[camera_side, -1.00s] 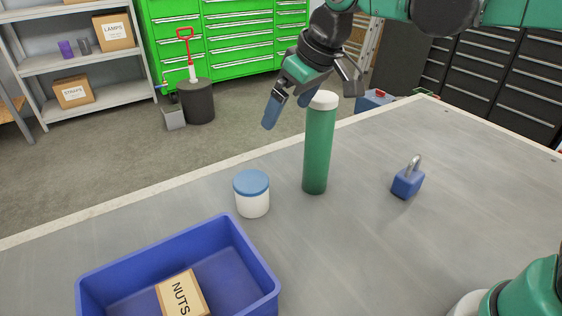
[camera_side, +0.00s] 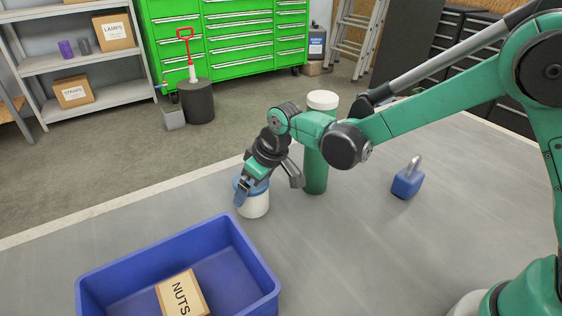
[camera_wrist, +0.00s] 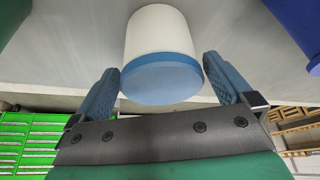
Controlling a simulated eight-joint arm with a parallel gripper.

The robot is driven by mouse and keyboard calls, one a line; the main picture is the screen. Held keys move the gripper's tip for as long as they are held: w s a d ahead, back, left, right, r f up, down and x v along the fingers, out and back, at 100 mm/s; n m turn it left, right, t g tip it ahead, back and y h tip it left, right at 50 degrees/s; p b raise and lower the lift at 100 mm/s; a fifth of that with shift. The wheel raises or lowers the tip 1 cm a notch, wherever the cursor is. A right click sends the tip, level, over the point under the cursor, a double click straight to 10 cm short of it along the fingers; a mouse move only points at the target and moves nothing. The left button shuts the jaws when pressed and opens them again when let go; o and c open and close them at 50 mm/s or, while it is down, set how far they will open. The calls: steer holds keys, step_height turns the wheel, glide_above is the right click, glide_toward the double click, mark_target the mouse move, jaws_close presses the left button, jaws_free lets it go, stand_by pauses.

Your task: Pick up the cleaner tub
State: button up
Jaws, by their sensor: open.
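The cleaner tub appears to be the white tub with a blue lid (camera_side: 255,207). In the wrist view, the tub (camera_wrist: 160,55) sits between the two blue fingers of my gripper (camera_wrist: 165,82), lid toward the camera. The fingers are open, with a visible gap on each side of the tub.
A blue bin (camera_side: 258,268) holding a box marked NUTS (camera_side: 183,296) stands at the front left. A tall green cylinder with a white cap (camera_side: 316,172) stands behind my arm. A blue padlock (camera_side: 407,183) lies to the right.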

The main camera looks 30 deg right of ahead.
steer(key=shift+x, duration=1.05)
steer(key=c, duration=1.2)
steer(key=shift+r, duration=0.1)
